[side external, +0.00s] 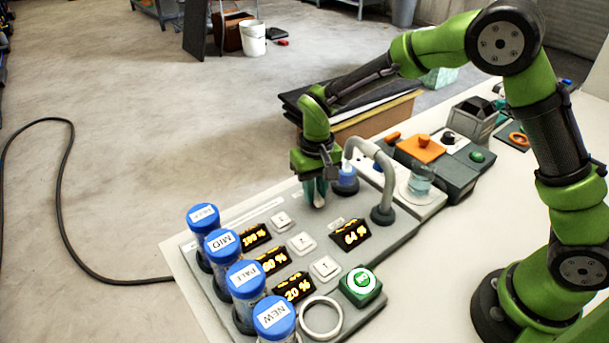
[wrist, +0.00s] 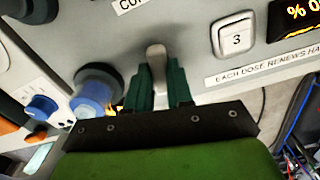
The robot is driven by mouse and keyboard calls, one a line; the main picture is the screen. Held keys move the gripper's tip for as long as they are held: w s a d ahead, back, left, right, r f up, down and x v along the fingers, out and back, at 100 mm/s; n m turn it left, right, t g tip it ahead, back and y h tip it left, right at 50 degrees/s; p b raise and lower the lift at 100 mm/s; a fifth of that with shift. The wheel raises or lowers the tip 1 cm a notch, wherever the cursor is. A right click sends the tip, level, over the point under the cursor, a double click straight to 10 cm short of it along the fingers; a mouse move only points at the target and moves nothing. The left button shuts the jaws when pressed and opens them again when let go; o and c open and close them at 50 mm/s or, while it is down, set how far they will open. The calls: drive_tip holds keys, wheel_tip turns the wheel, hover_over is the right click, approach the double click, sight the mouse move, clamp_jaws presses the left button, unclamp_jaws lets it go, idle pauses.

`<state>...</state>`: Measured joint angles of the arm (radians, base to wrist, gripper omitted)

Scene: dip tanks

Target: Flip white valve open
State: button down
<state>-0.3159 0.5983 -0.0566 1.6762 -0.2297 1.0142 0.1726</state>
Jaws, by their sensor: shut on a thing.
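The white valve is a short pale lever (wrist: 156,56) standing on the grey panel (wrist: 195,62); the wrist view shows its rounded top. My gripper (wrist: 162,88) is shut on this lever, with a dark green finger on each side of it. In the side external view my gripper (side external: 316,192) points down at the panel's far part, left of the curved grey pipe. There the fingers mostly hide the lever, and I cannot tell its turn position.
A curved grey pipe (side external: 372,153) with a blue-topped fitting (side external: 345,180) stands close right of my gripper. Several blue-capped jars (side external: 222,242) line the panel's left side. A lit display (side external: 351,236), white buttons (side external: 301,243) and a green button (side external: 362,281) are nearer the camera.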

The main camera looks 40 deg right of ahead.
drive_tip(key=shift+r+n, duration=0.1)
drive_tip(key=shift+n, duration=1)
drive_tip(key=c, duration=1)
unclamp_jaws()
wheel_tip(320, 180, up, 17)
